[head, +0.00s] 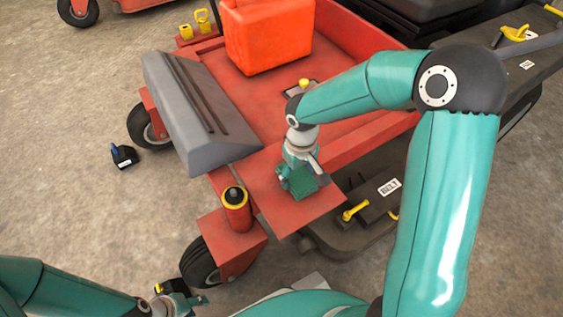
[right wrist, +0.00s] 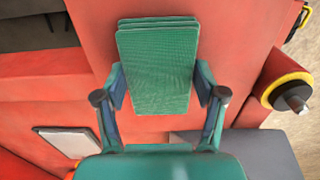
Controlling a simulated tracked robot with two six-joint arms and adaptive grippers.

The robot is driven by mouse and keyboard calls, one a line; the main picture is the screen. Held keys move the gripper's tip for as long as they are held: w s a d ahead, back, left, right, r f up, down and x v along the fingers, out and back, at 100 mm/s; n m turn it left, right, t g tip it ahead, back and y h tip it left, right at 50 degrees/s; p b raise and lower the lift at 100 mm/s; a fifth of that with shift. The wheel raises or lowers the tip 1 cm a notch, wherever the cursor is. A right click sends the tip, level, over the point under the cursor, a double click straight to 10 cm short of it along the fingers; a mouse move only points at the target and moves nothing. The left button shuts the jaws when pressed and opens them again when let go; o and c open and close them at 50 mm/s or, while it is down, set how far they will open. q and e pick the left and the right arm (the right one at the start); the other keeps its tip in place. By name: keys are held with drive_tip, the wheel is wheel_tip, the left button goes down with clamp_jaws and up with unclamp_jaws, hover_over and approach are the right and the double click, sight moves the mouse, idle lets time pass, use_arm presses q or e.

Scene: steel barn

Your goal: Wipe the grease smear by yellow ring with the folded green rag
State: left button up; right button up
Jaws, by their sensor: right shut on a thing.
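The folded green rag (right wrist: 158,70) is between the two fingers of my right gripper (right wrist: 160,95), which are closed on its sides. In the head view the rag (head: 304,184) and right gripper (head: 300,172) are over the red front plate of the machine; I cannot tell whether the rag touches it. A yellow ring (head: 235,193) is around the top of a red cylinder, left of the rag; it also shows in the right wrist view (right wrist: 287,90). I see no grease smear; the rag and gripper hide part of the plate. My left gripper (head: 182,299) is low at the bottom edge, its jaws unclear.
A grey sloped cover (head: 195,110) stands left of the red deck. An orange-red box (head: 268,35) and a small plate with a yellow knob (head: 303,86) are on the deck behind. A dark mower deck with yellow levers (head: 355,211) is at right. A small dark object (head: 124,157) lies on the floor.

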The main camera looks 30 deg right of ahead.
sight(280, 191)
drive_tip(key=shift+d+p, duration=0.3)
drive_tip(key=shift+d, duration=0.9)
drive_tip(key=a+b, duration=0.1)
drive_tip(key=a, duration=0.3)
drive_tip(key=shift+s+a+b, duration=0.15)
drive_tip(key=shift+a+b, duration=0.35)
drive_tip(key=shift+a, duration=1.4)
wheel_tip(280, 191, up, 8)
drive_tip(key=p, duration=0.6)
drive_tip(key=shift+d+f, duration=0.1)
